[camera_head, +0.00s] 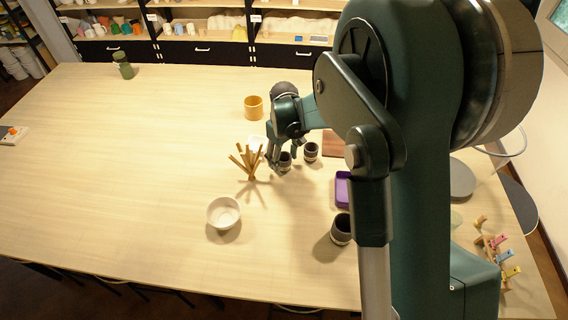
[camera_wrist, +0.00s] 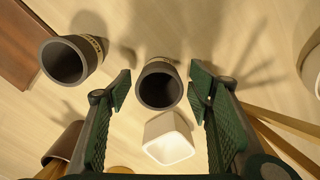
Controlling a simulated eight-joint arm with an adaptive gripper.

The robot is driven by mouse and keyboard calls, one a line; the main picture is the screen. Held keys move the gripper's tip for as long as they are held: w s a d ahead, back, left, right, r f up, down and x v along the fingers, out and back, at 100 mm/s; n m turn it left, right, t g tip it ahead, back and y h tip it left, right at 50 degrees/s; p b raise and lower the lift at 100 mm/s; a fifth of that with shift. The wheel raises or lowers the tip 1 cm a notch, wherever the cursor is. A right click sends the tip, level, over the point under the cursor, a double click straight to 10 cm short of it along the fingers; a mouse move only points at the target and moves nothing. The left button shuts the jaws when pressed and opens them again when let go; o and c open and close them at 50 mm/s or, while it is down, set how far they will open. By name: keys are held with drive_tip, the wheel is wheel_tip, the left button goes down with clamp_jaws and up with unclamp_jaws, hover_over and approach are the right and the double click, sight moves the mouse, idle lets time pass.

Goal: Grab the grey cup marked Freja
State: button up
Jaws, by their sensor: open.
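A dark grey cup (camera_wrist: 158,84) with a pale label band stands between the open fingers of my gripper (camera_wrist: 160,92) in the wrist view; the fingers appear apart from it. In the head view my gripper (camera_head: 282,161) is low over the table around this cup (camera_head: 286,161). A second grey cup (camera_wrist: 68,60) with a label stands to the left in the wrist view, and just right of my gripper in the head view (camera_head: 311,152). A third dark cup (camera_head: 341,229) stands nearer, partly behind my arm.
A white square cup (camera_wrist: 168,138) is close by my fingers. A bundle of wooden sticks (camera_head: 247,160) stands left of my gripper. A white bowl (camera_head: 223,213), an ochre cup (camera_head: 253,108) and a purple tray (camera_head: 343,190) surround the area. The table's left side is mostly clear.

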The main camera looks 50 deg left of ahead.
drive_tip(key=shift+f, duration=1.65)
drive_tip(key=c, duration=1.1)
